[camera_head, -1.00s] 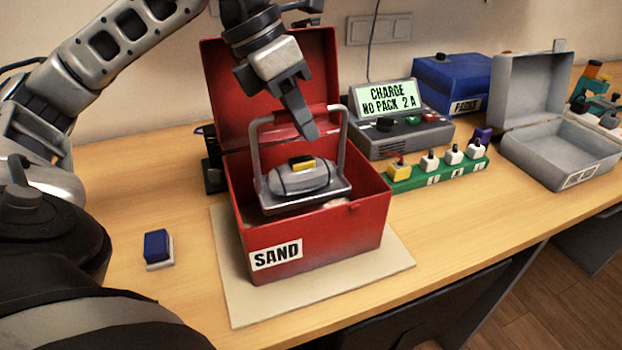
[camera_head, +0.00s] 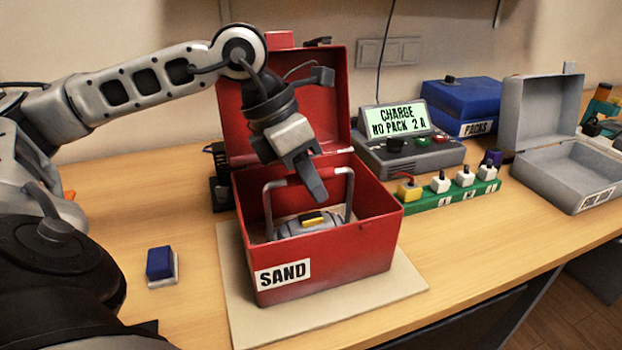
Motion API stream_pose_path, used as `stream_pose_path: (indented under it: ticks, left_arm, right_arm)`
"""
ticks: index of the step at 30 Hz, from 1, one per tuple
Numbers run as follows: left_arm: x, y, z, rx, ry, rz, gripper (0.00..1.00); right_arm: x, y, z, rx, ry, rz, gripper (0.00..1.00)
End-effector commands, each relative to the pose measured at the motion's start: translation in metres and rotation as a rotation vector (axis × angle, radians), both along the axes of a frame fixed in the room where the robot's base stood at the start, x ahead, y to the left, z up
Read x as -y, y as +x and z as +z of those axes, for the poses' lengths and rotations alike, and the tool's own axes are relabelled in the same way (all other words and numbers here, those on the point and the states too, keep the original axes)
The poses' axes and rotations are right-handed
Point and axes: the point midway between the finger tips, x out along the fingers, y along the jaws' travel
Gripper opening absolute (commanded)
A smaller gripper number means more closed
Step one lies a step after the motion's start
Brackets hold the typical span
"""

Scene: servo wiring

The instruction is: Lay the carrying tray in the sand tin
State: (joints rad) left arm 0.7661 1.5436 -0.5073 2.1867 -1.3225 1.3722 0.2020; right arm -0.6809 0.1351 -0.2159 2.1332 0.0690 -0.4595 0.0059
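The red sand tin (camera_head: 345,247) stands with its lid up on a pale mat and has a SAND label on the front. The carrying tray, with its grey hoop handle (camera_head: 268,210), is inside the tin, its base hidden by the walls. My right gripper is not in view.
A charger (camera_head: 410,155) reading "CHARGE NO PACK 2 A" and a green strip of switches (camera_head: 455,195) stand right of the tin. Farther right are a blue PACKS box (camera_head: 460,105) and an open grey box (camera_head: 565,170). A blue block (camera_head: 160,263) lies left.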

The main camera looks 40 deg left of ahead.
Motion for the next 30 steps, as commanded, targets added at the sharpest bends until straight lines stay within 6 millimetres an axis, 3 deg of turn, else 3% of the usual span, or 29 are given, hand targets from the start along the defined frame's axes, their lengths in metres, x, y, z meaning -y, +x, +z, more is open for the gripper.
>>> stream_pose_path:
  ticks: [1,2,14,30]
  left_arm:
    - [0.0,0.0,0.0,-0.001,0.0,-0.001,0.28]
    - [0.0,0.0,0.0,-0.002,-0.001,0.0,0.35]
    - [-0.002,-0.001,0.007,0.0,0.001,0.001,0.35]
    - [-0.035,-0.027,0.1,0.001,-0.001,0.001,0.35]
  right_arm:
    - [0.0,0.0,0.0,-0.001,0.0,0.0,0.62]
    - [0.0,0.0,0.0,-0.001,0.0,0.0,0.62]
    - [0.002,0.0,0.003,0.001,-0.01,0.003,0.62]
    - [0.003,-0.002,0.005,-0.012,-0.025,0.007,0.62]
